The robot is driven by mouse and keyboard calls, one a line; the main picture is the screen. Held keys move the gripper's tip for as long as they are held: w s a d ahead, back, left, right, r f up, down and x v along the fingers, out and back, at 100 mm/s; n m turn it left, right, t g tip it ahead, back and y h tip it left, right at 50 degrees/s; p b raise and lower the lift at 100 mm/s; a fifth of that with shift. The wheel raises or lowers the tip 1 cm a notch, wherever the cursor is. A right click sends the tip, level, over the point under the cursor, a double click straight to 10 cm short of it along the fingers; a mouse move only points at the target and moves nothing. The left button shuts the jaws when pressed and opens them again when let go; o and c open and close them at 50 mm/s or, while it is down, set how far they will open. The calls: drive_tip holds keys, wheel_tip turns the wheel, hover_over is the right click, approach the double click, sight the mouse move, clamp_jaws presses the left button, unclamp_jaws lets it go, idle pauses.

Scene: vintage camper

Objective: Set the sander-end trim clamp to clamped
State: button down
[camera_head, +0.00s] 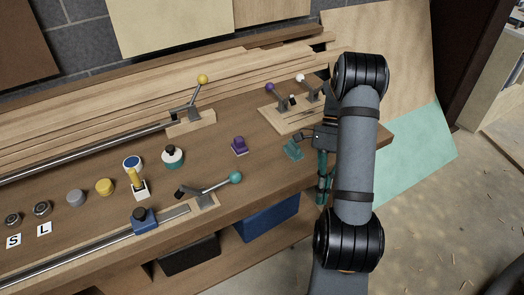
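Several toggle clamps with ball-tipped handles stand on the wooden bench (265,120). I cannot tell from labels which is the sander-end trim clamp. At the right end, a light wooden board (280,121) carries a clamp with a purple knob (269,87) and one with a white knob (300,78). Another clamp has a yellow knob (203,79), and one at the front has a teal knob (235,178). My gripper (318,136) is at the bench's right end, just in front of that board and partly hidden by my arm. Its fingers are not clear.
A teal object (293,149) sits beside my gripper, and a purple block (239,147) stands further left. Long planks (100,125) lie along the back. A blue bin (268,217) and a black bin (190,255) are under the bench. Floor is open at the right.

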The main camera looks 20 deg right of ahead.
drive_tip(key=w+a+r+t+y+p, duration=0.2)
drive_tip(key=w+a+r, duration=0.2)
drive_tip(key=w, duration=0.3)
drive_tip(key=w+a+r+m+t+y+p, duration=0.1)
drive_tip(key=w+a+r+t+p, duration=0.1)
drive_tip(key=w+a+r, duration=0.2)
drive_tip(key=w+a, duration=0.1)
drive_tip(key=w, duration=0.2)
drive_tip(key=shift+r+t+y, duration=0.3)
drive_tip(key=shift+r+y, duration=0.1)
drive_tip(key=shift+a, duration=0.15)
drive_tip(key=p+x, duration=0.2)
drive_tip(key=x, duration=0.8)
